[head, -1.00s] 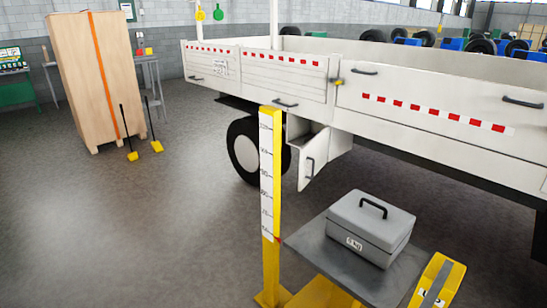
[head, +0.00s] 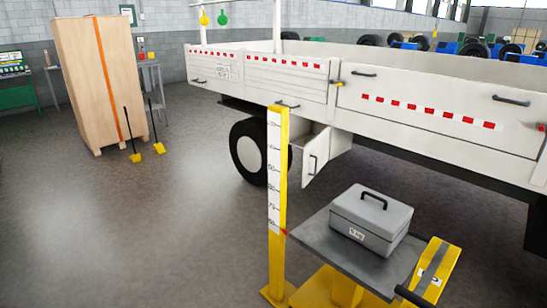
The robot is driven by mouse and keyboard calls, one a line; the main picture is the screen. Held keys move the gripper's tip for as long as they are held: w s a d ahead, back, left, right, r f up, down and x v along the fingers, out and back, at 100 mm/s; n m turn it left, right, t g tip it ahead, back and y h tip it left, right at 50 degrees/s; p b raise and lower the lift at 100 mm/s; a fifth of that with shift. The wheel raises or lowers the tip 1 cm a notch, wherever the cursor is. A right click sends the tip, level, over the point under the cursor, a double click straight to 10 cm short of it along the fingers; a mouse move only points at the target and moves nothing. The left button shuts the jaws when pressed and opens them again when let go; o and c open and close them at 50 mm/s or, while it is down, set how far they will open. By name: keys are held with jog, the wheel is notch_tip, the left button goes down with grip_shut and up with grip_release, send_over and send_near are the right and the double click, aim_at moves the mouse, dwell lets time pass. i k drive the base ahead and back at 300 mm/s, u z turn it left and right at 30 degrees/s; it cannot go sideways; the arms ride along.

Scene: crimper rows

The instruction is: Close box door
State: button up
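A white box (head: 338,142) hangs under the side of the white flatbed trailer, just right of the wheel. Its door (head: 316,158) stands open, swung outward toward me, with a dark vertical handle on its face. The yellow post in front partly covers the area left of the door. My gripper is not in the head view, so its state and its distance from the door do not show.
A yellow post with a scale (head: 278,200) stands in front of the trailer (head: 262,85). A grey case (head: 371,218) sits on a grey platform (head: 325,246) at the lower right. A tall wooden crate (head: 95,85) stands back left. Floor (head: 130,220) at left is clear.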

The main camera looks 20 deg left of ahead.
aim_at(316, 153)
jog(key=u, duration=0.25)
jog(key=k, duration=0.3)
jog(key=u, duration=0.85)
jog(key=k, duration=1.2)
jog(key=z, duration=0.15)
jog(key=i, duration=0.9)
jog(key=z, duration=0.6)
jog(key=i, duration=1.45)
jog(key=u, duration=0.2)
